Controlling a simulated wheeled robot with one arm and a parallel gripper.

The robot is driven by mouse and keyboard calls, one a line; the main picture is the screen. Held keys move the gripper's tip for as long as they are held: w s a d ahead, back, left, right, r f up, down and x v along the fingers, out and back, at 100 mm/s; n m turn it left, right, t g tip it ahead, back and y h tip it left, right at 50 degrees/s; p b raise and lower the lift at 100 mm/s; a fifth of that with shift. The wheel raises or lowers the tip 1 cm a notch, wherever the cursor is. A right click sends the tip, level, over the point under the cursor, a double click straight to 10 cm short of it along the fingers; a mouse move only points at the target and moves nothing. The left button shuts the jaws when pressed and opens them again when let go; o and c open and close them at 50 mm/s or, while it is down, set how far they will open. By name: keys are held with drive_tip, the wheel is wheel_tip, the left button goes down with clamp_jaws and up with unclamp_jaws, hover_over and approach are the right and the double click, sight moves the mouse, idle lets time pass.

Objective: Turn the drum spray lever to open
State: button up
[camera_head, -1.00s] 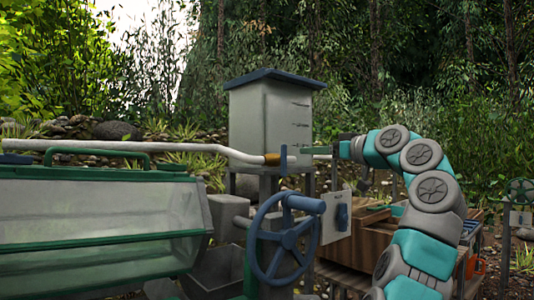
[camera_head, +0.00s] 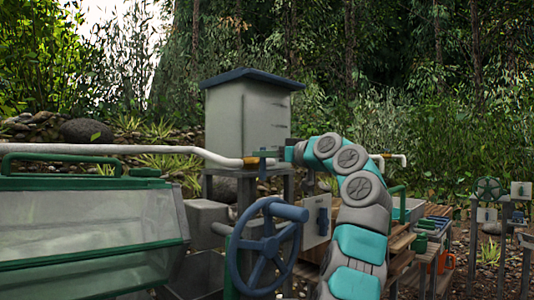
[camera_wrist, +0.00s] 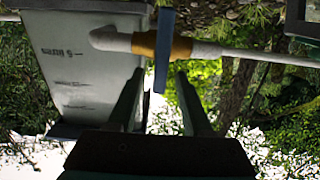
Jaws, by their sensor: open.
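The drum spray lever is a flat blue bar (camera_wrist: 164,50) on a brass valve body (camera_wrist: 181,48) in the white pipe. In the head view the lever (camera_head: 262,166) stands upright, crosswise to the pipe, just right of the brass fitting (camera_head: 250,161). My gripper (camera_head: 276,153) reaches in from the right at lever height. In the upside-down wrist view my gripper (camera_wrist: 159,77) is open, its two fingers apart with the lever's end at the gap between them. Nothing is held; I cannot tell whether a finger touches the lever.
A grey tank (camera_head: 248,118) with a blue lid stands behind the valve. The green-framed drum (camera_head: 90,225) fills the left. Wooden sluice parts lie right.

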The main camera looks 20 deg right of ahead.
clamp_jaws()
idle(0.3)
idle(0.3)
